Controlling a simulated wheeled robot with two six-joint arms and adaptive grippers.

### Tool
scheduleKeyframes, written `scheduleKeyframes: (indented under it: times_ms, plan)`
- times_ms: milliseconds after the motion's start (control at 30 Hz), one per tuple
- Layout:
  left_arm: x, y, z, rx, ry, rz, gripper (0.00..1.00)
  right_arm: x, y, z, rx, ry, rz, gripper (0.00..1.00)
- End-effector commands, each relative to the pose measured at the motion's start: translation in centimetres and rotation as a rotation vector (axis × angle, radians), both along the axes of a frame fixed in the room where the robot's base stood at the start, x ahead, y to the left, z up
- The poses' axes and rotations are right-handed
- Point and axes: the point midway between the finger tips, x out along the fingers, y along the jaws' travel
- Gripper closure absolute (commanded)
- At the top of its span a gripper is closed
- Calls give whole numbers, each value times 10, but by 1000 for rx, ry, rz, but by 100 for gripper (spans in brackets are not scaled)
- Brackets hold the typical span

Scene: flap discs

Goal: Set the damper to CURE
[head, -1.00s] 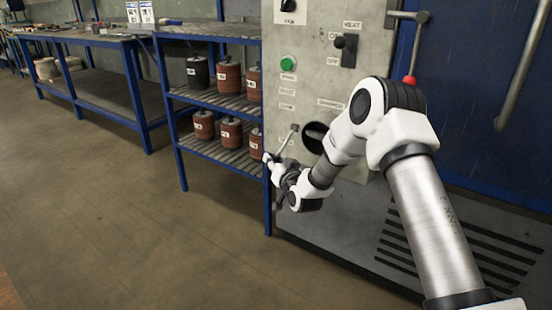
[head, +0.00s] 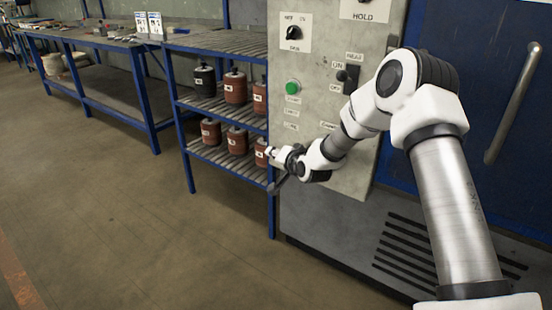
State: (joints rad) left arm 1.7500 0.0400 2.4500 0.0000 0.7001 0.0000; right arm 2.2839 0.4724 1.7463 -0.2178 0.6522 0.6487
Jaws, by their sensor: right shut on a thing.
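The damper's small labels (head: 292,112) run in a column on the grey control panel (head: 310,130), below the green button (head: 293,87). The lowest label (head: 291,126) seems to read CURE, but the print is too small to be sure. My right gripper (head: 273,153) is at the panel's left edge, just below and left of that label. It is shut on the damper lever, which it and my arm mostly hide, so the lever's exact setting cannot be told. My left gripper is not in view.
A blue rack (head: 273,215) with red and dark canisters stands close left of the panel. A switch (head: 348,75), a dial (head: 294,33) and a blue door with a long handle (head: 512,103) are nearby. Open floor lies front left.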

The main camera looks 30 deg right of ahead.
Motion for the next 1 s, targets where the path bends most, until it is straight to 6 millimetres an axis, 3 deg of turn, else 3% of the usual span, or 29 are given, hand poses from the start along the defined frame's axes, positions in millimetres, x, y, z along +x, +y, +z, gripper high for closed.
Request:
scheduleKeyframes:
  times_ms: [100,633,667,700,1000]
  plan:
    - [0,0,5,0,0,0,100,3,-4,12,-5,-16,-4,100]
    - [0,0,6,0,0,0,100,4,-5,14,-6,-18,-5,100]
    - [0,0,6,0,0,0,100,4,-5,14,-5,-18,-6,56]
    - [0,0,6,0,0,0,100,4,-5,14,-5,-18,-6,41]
    - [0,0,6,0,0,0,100,2,-4,11,-3,-10,-4,41]
